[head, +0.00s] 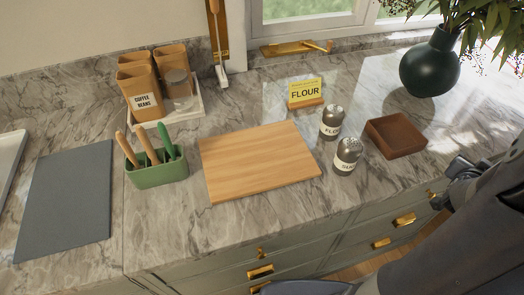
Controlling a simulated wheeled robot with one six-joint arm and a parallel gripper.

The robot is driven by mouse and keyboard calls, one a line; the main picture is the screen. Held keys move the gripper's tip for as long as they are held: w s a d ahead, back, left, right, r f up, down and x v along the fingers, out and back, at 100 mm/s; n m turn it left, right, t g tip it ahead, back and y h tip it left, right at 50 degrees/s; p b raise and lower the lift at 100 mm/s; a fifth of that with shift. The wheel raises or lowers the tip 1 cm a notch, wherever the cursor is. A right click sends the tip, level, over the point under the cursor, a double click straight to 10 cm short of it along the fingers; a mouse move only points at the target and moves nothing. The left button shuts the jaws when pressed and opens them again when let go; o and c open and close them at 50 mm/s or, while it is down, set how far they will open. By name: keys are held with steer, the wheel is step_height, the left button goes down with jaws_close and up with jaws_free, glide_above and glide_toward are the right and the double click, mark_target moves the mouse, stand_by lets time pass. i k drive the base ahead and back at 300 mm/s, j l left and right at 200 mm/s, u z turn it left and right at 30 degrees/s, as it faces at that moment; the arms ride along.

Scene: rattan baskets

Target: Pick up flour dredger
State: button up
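The flour dredger (331,123) is a small upright shaker with a metal perforated top and a pale label reading "FL…". It stands on the marble counter, right of the wooden board and behind a similar shaker (347,157) whose label seems to start with "SU". A yellow "FLOUR" sign (305,92) on a wooden base stands behind the dredger, to its left. My dark arm enters at the right. The small dark parts near its end, seemingly my gripper (456,182), are right of the dredger and well apart from it. Its fingers are not clearly shown.
The wooden board (258,160) lies left of the shakers. A brown square tray (396,135) sits close on their right. A dark green vase (430,70) stands at back right. A green utensil holder (157,168) and canisters on a white tray (190,112) are left.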

mark_target(333, 114)
steer(key=i+l, duration=0.1)
steer(key=l, duration=0.3)
steer(key=i+l+z, duration=0.1)
steer(key=l, duration=0.25)
steer(key=i+l, duration=0.15)
steer(key=l, duration=0.25)
steer(key=i+l+z, duration=0.1)
steer(key=l, duration=0.25)
